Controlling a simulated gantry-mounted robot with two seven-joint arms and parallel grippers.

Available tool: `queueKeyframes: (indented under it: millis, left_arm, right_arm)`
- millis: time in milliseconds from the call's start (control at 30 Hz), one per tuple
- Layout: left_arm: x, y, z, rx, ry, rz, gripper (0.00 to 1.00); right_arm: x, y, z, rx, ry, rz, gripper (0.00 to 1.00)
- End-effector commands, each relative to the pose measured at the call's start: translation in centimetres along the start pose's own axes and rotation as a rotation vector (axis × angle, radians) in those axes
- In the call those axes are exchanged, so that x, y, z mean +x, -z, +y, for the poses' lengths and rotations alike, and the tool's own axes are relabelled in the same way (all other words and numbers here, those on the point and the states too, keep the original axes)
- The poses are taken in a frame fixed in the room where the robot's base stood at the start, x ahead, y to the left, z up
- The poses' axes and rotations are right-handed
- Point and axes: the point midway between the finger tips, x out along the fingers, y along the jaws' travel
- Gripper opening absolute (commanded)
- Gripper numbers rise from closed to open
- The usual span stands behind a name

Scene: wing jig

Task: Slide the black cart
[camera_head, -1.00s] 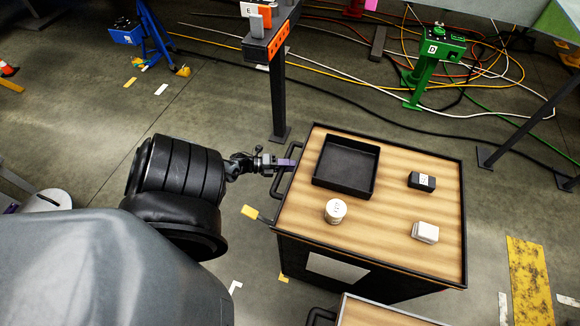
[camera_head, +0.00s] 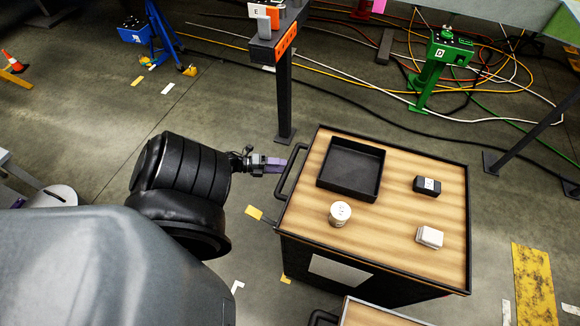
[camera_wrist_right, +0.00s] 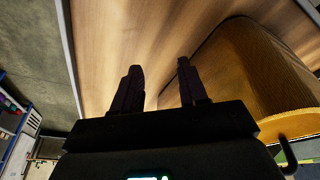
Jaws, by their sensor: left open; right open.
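The black cart (camera_head: 372,252) has a wood-toned top with a dark rim and stands right of centre in the head view. Its black bar handle (camera_head: 291,171) is on the left side. My left gripper (camera_head: 286,165) is open, with purple fingers pointing right at the handle. Its tips are just left of the bar, not around it; a small gap or light touch cannot be told apart. My right gripper (camera_wrist_right: 159,66) is open and empty in the right wrist view, over a wooden surface. It is not in the head view.
On the cart top are a black tray (camera_head: 324,181), a white round container (camera_head: 340,214), a black box (camera_head: 427,186) and a white block (camera_head: 430,237). A dark post (camera_head: 284,100) stands behind the handle. A second cart (camera_head: 360,314) is in front. Cables cross the floor behind.

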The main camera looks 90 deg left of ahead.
Motion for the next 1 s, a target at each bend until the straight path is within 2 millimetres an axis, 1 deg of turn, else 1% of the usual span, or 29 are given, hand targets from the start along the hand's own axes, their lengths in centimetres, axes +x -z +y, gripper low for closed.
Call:
queueKeyframes:
  millis: [33, 100, 200, 333, 500, 1000]
  left_arm:
    - [-1.1, 0.0, 0.1, 0.000, -0.002, -0.001, 0.51]
    - [-2.1, 0.0, 0.0, 0.001, -0.001, -0.002, 0.51]
    - [-3.5, 0.0, 0.1, 0.001, -0.001, -0.002, 0.51]
    - [-4.7, 0.0, 0.0, 0.000, 0.000, -0.001, 0.51]
    - [-5.3, -0.1, 0.0, 0.001, 0.001, -0.001, 0.51]
    - [-5.4, -0.1, 0.0, 0.001, 0.000, -0.001, 0.51]
  right_arm:
    - [0.0, 0.0, 0.0, 0.000, 0.000, 0.000, 0.43]
    - [0.0, 0.0, 0.0, 0.000, 0.000, 0.000, 0.43]
    - [0.1, 0.0, 0.0, 0.000, 0.000, 0.000, 0.43]
    - [0.1, 0.0, 0.0, 0.000, 0.000, 0.000, 0.43]
    - [0.1, 0.0, 0.0, 0.000, 0.000, 0.000, 0.43]
    - [0.1, 0.0, 0.0, 0.000, 0.000, 0.001, 0.43]
